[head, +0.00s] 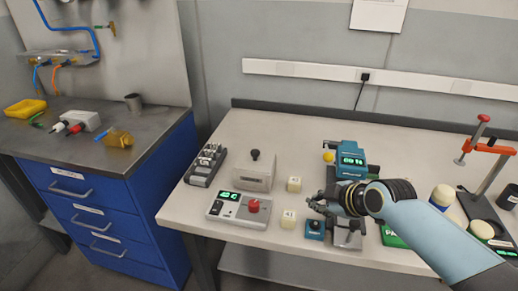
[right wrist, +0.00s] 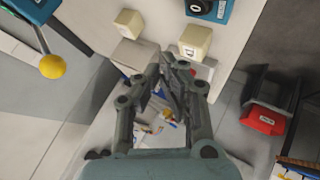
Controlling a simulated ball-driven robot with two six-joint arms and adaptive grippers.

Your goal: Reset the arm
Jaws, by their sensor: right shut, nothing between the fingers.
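My right arm comes in from the lower right in the head view. Its gripper (head: 322,205) is over the front middle of the light workbench (head: 228,146). In the right wrist view the right gripper (right wrist: 165,70) has its fingers drawn together with nothing held between them. A teal device with a green display (head: 352,158) stands just behind the gripper, and my wrist hides part of it. Two cream blocks, one farther back (head: 294,184) and one nearer the front (head: 288,218), stand left of the gripper. My left gripper is not in view.
A control box with a red button (head: 253,205) and a grey box with a black knob (head: 255,155) stand left of the gripper. A small blue box (head: 315,230) is close below it. An orange clamp stand (head: 488,148) is at the right. A blue drawer cabinet (head: 150,190) stands left.

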